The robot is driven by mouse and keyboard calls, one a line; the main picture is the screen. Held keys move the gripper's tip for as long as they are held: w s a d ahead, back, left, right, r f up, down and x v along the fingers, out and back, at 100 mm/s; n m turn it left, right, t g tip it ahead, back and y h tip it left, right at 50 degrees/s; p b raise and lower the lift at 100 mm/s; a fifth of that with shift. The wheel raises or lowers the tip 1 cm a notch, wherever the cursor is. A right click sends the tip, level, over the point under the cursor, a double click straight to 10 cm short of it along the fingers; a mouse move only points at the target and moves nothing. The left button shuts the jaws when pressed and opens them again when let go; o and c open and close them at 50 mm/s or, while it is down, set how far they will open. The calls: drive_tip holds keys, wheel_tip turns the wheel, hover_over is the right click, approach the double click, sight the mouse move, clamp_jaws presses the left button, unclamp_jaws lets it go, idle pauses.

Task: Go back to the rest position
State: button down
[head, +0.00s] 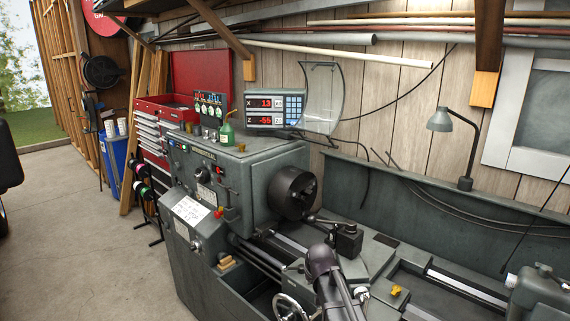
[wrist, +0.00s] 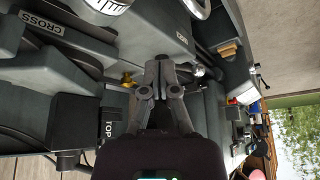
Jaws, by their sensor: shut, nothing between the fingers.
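My gripper (wrist: 161,62) shows in the wrist view at the middle, its two dark fingers together and empty. Parts of the grey lathe (wrist: 75,65) fill the wrist view around it, with a small yellow knob (wrist: 127,78) just left of the fingers. In the head view a dark part of my arm rises from the bottom middle, in front of the lathe's carriage. I cannot make out the fingertips there. The lathe (head: 240,185) stands across the middle and right, with its dark chuck (head: 292,192) behind and left of my arm.
A tool post (head: 346,240) and a handwheel (head: 290,307) are close to my arm. A digital readout (head: 273,107), a green bottle (head: 226,133) and a lamp (head: 440,121) stand farther back. A red tool chest (head: 160,115) is at the left. The concrete floor (head: 65,240) at the left is largely clear.

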drive_tip(key=s+d+f+g, duration=0.1)
drive_tip(key=s+d, duration=0.3)
drive_tip(key=s, duration=0.6)
drive_tip(key=s+d+f+m+g, duration=0.1)
drive_tip(key=s+d+g, duration=0.3)
drive_tip(key=s, duration=0.7)
drive_tip(key=shift+d+h, duration=0.2)
drive_tip(key=shift+h, duration=0.1)
